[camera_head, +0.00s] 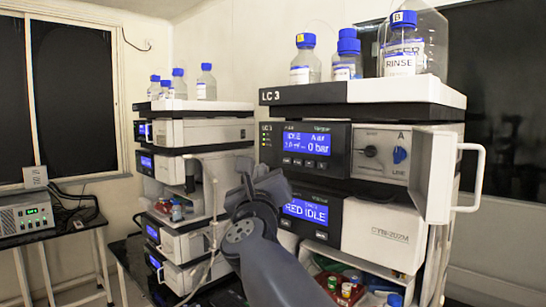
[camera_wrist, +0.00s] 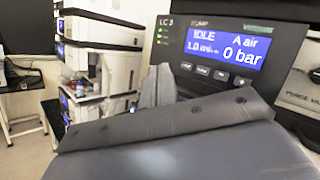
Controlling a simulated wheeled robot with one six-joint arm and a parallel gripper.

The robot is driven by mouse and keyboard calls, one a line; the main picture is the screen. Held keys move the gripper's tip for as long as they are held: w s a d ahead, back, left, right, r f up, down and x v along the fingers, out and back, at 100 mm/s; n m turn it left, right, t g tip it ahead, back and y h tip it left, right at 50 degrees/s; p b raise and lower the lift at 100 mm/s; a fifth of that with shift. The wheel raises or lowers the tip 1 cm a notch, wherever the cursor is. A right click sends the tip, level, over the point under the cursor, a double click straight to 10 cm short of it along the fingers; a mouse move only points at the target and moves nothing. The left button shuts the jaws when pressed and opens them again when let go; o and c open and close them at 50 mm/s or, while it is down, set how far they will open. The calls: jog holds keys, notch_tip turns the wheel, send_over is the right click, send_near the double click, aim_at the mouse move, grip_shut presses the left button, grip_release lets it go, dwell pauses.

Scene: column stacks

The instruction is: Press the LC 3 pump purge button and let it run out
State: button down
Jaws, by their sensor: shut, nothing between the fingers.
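The LC 3 stack (camera_head: 300,95) stands at centre right. Its pump module has a blue display (camera_head: 307,143), reading IDLE, A air, 0 bar; the display also shows in the wrist view (camera_wrist: 225,47). A row of small buttons (camera_head: 303,162) lies under it, also in the wrist view (camera_wrist: 212,73); I cannot read which is purge. My gripper (camera_head: 262,182) is shut and empty, in front of the stack and below left of the buttons in the picture. In the wrist view my gripper (camera_wrist: 158,85) points toward the stack, left of the buttons; contact cannot be seen.
A panel with a white handle (camera_head: 480,178) stands out at the stack's right. Bottles (camera_head: 305,60) stand on top. Another stack (camera_head: 190,130) is at left. An open tray (camera_head: 350,280) holds vials below.

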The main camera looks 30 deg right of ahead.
dwell(0.3)
jog(key=b, duration=0.4)
send_near(293, 158)
jog(key=w+r, duration=0.1)
jog(key=w, duration=0.3)
jog(key=shift+d+r, duration=0.25)
jog(key=shift+d, duration=0.15)
jog(key=shift+d+b, duration=0.1)
jog(key=shift+b, duration=0.2)
dwell(1.2)
jog(key=shift+w+d, duration=0.1)
jog(key=shift+d, duration=0.15)
jog(key=shift+w+d+b, duration=0.15)
jog(key=shift+d+b, duration=0.25)
dwell(0.6)
dwell(0.3)
jog(key=shift+s+a+p, duration=0.3)
jog(key=shift+a+p, duration=0.1)
jog(key=shift+a, duration=0.4)
